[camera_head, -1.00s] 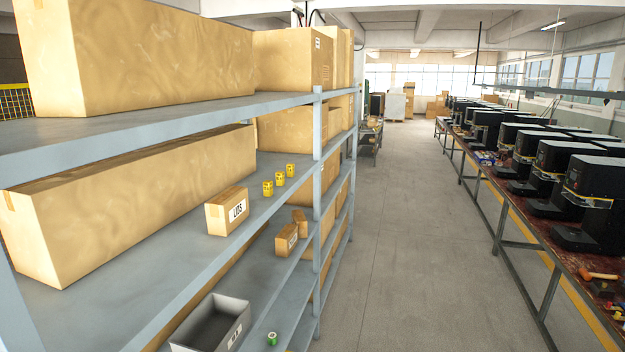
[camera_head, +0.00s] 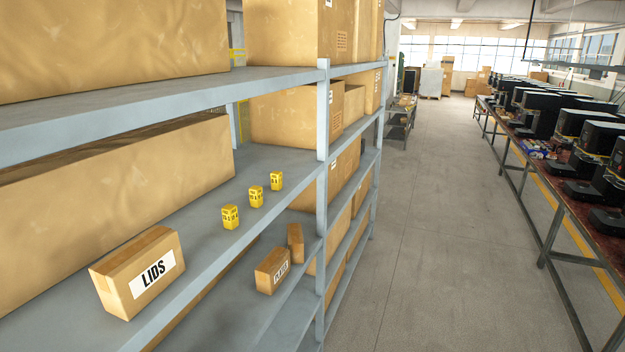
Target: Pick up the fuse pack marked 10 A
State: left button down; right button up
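Three small yellow packs stand upright in a row on the middle shelf in the head view: a near pack (camera_head: 230,217), a middle pack (camera_head: 256,197) and a far pack (camera_head: 276,181). Each has dark marking, too small to read, so I cannot tell which one is marked 10 A. They stand apart from each other, close to the shelf's front edge. Neither of my grippers shows in the view.
A carton marked LIDS (camera_head: 139,272) stands nearer on the same shelf. Long cartons (camera_head: 120,180) fill its back. Small cartons (camera_head: 272,270) sit one shelf lower. A shelf post (camera_head: 322,160) rises beyond the packs. The aisle floor (camera_head: 430,250) is clear; a machine bench (camera_head: 570,200) runs along the right.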

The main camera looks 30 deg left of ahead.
aim_at(255, 193)
jog(key=u, duration=0.2)
jog(key=i, duration=1.45)
jog(key=u, duration=1.35)
jog(key=i, duration=0.9)
jog(key=u, duration=0.65)
